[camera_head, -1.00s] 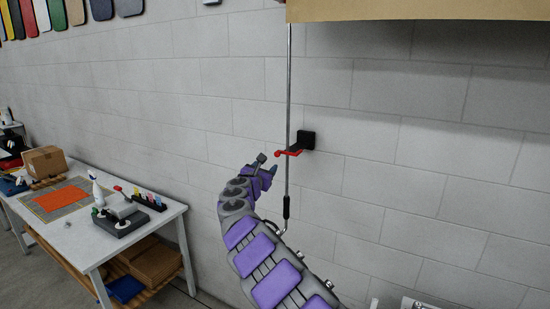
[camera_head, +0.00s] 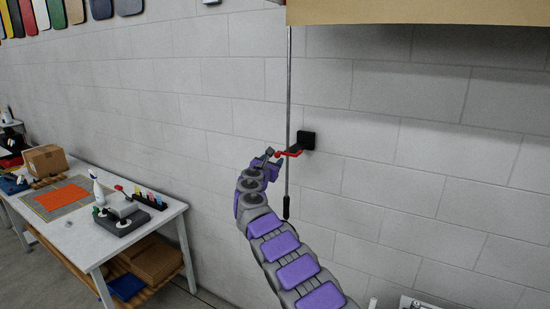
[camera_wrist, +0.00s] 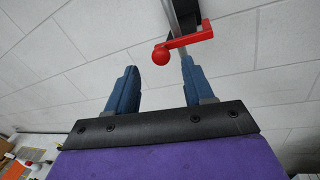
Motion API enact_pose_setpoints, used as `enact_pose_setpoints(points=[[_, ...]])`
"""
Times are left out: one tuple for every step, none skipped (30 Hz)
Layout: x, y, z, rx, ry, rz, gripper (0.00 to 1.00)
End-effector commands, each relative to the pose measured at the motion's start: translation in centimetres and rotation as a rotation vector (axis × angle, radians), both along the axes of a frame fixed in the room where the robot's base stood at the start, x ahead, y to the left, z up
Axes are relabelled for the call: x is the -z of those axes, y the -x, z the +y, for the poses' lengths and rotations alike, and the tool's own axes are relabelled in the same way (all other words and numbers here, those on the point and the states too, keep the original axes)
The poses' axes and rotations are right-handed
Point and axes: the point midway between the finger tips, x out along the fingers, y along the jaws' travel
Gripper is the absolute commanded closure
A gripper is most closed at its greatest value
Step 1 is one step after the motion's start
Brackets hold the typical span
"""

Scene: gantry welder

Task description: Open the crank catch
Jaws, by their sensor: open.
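The red crank catch (camera_head: 290,153) sits on a black wall bracket (camera_head: 306,140), across the metal crank rod (camera_head: 289,80) that hangs down along the wall. In the wrist view the catch (camera_wrist: 183,41) is an L-shaped red lever with a round knob (camera_wrist: 161,56) at its left end. My gripper (camera_head: 271,153) is just left of the catch in the head view. In the wrist view my gripper (camera_wrist: 158,78) is open, its two blue fingers apart, with the knob beyond and between the fingertips. Nothing is held. Whether a finger touches the lever cannot be told.
A tan box-like edge (camera_head: 420,10) overhangs at the top, where the rod goes up. A white workbench (camera_head: 75,235) with a spray bottle (camera_head: 97,190), a grey device (camera_head: 122,213) and a cardboard box (camera_head: 45,159) stands left. The wall around the catch is clear.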

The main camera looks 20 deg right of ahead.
Motion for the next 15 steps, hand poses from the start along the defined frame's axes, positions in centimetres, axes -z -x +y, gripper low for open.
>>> enact_pose_setpoints(points=[[0.1, -0.4, -0.1, -0.001, -0.002, 0.001, 0.48], [0.1, -0.5, -0.3, 0.0, -0.001, 0.001, 0.48], [0.2, -0.6, -0.6, 0.003, 0.002, 0.002, 0.48], [0.0, -0.9, -0.7, 0.001, -0.001, 0.002, 0.48], [0.0, -1.1, -0.7, -0.001, -0.003, 0.001, 0.48], [0.0, -1.4, -0.9, -0.001, -0.005, 0.001, 0.48], [-0.1, -1.5, -1.1, -0.001, -0.006, 0.0, 0.48], [-0.2, -1.7, -1.3, -0.001, -0.008, -0.002, 0.48], [-0.2, -1.9, -1.4, -0.003, -0.006, -0.002, 0.48], [-0.2, -2.0, -1.5, -0.001, -0.005, -0.002, 0.48], [-0.2, -2.1, -1.7, 0.0, -0.005, -0.002, 0.48], [-0.1, -2.3, -1.8, 0.0, -0.004, -0.001, 0.48], [0.0, -2.4, -1.9, -0.002, -0.003, 0.001, 0.48], [0.0, -2.5, -2.0, -0.001, -0.002, 0.002, 0.48], [0.1, -2.6, -2.1, 0.001, 0.0, 0.003, 0.48]])
